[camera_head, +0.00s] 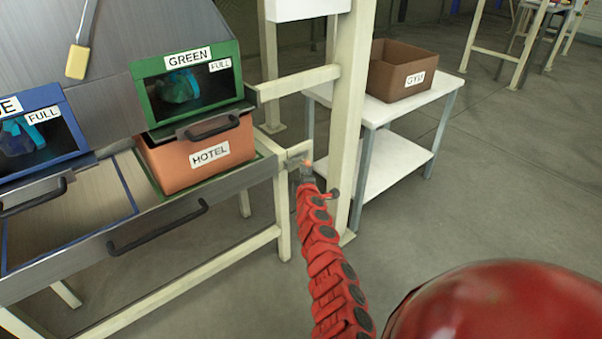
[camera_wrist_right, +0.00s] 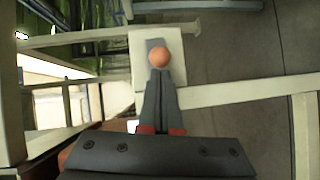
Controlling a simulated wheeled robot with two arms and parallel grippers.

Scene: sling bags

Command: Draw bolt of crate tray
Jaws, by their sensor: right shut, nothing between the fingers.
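The bolt shows as an orange ball knob (camera_head: 308,162) at the right end of the crate tray (camera_head: 178,213), beside the cream post. In the right wrist view the knob (camera_wrist_right: 160,57) stands in front of a pale plate (camera_wrist_right: 141,78). My right gripper (camera_head: 308,175) is at the knob, its fingers shut and empty. In the wrist view the shut fingers (camera_wrist_right: 160,78) point at the knob, their tips right at its lower edge; whether they touch I cannot tell. An orange crate marked HOTEL (camera_head: 200,160) sits on the tray. My left gripper is out of view.
A green-framed bay marked GREEN (camera_head: 188,58) is above the crate, with a blue-framed bay (camera_head: 38,130) to its left. The cream post (camera_head: 350,110) stands close to my right gripper. A brown box (camera_head: 402,70) stands on a white table (camera_head: 383,113) behind. Floor at right is clear.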

